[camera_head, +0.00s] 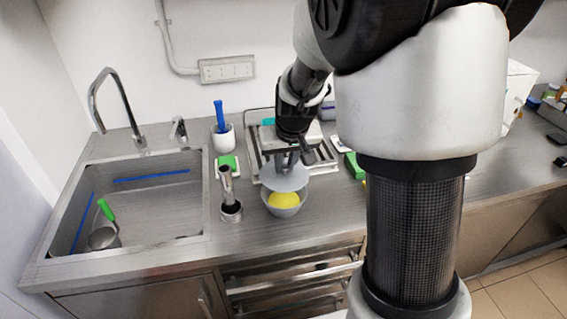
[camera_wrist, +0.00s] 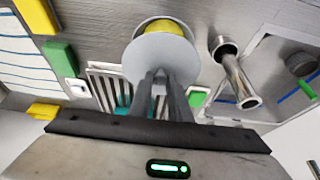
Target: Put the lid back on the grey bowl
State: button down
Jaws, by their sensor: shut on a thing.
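The grey bowl (camera_head: 283,211) stands on the steel counter near its front edge, with yellow contents (camera_head: 284,200) inside. My gripper (camera_head: 285,160) is shut on the grey lid (camera_head: 287,179), a round disc. In the head view the lid is above the back part of the bowl and leaves the yellow contents partly showing. In the wrist view the lid (camera_wrist: 160,57) hides most of the bowl, and the yellow contents (camera_wrist: 166,27) show past its far edge. My fingertips (camera_wrist: 160,78) meet at the lid's middle.
A metal tool in a holder (camera_head: 230,207) stands just left of the bowl. The sink (camera_head: 140,199) is further left. A white cup with a blue handle (camera_head: 223,137), a green sponge (camera_head: 228,164) and a drain rack (camera_head: 254,158) are behind. Free counter lies in front of the bowl.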

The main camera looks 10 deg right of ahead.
aim_at(285, 177)
jog(key=shift+f+b, duration=2.15)
jog(key=shift+f, duration=0.7)
jog(key=shift+f+b, duration=0.15)
jog(key=shift+b, duration=0.2)
jog(key=c, duration=1.6)
grip_release()
jog(key=shift+o, duration=0.6)
jog(key=o, duration=0.4)
